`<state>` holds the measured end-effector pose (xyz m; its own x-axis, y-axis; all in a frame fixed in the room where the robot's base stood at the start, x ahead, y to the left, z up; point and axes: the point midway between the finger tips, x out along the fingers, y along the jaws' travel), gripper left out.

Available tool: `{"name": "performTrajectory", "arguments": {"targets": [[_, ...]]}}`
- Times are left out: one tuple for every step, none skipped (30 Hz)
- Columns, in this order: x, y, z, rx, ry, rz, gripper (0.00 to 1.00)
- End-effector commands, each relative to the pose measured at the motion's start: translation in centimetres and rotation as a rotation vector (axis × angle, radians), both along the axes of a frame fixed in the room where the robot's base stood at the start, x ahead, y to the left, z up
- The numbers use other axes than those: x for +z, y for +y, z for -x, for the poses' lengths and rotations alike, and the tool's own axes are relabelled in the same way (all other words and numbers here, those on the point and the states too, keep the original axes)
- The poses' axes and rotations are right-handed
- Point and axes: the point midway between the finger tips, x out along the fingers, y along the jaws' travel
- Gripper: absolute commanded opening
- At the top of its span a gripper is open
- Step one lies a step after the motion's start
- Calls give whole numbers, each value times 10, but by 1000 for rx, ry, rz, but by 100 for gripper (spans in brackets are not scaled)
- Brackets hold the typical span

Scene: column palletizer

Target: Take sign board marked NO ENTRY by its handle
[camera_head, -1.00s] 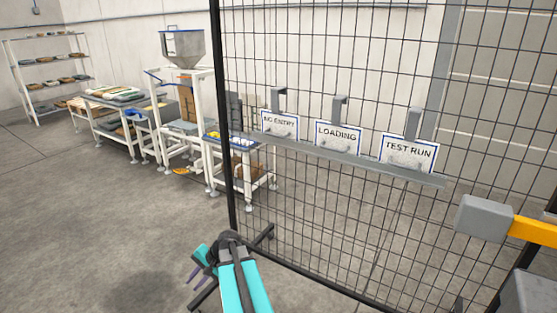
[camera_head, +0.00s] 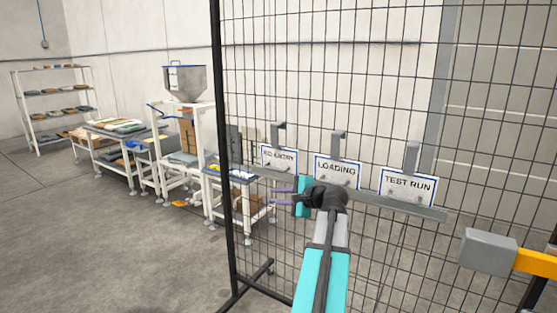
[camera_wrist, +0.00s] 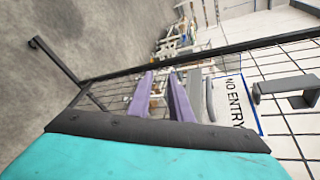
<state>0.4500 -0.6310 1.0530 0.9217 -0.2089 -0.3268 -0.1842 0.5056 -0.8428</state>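The NO ENTRY sign board (camera_head: 278,158) is white with a blue border. It is the leftmost of three boards at the mesh fence, below a grey hook-shaped bracket. In the wrist view the board (camera_wrist: 229,98) appears turned sideways, right of my fingers, with a grey handle (camera_wrist: 209,100) at its lower part. My gripper (camera_head: 275,197) is in front of the fence, a little below the board. Its two purple fingers (camera_wrist: 162,82) are apart with nothing between them. They do not touch the handle.
The LOADING board (camera_head: 337,172) and TEST RUN board (camera_head: 407,187) stand to the right along a grey ledge (camera_head: 425,212). The black mesh fence (camera_head: 400,60) is behind them. A dark fence post (camera_head: 223,120) stands left. Worktables and a hopper (camera_head: 184,80) are beyond; open floor lies left.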

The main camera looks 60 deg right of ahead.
Motion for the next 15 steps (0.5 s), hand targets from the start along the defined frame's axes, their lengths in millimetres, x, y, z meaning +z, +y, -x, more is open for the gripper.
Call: {"name": "performTrajectory", "arguments": {"targets": [[21,-12,16,-31,-30,1,19],[31,-17,24,-45,-46,1,19],[43,-22,33,-63,-67,0,19],[52,-25,39,-73,-80,-1,19],[59,-28,45,-83,-92,-2,19],[68,-32,52,-94,-107,-2,19],[73,-33,56,-101,-115,-3,19],[77,-35,59,-107,-121,-4,19],[82,-37,63,-113,-129,-4,19],[85,-37,65,-116,-134,-5,19],[86,-38,67,-118,-137,-4,19],[88,-38,67,-119,-140,-4,19],[88,-38,68,-120,-141,-5,19],[89,-38,68,-119,-142,-5,19],[88,-38,68,-119,-142,-5,19]]}}
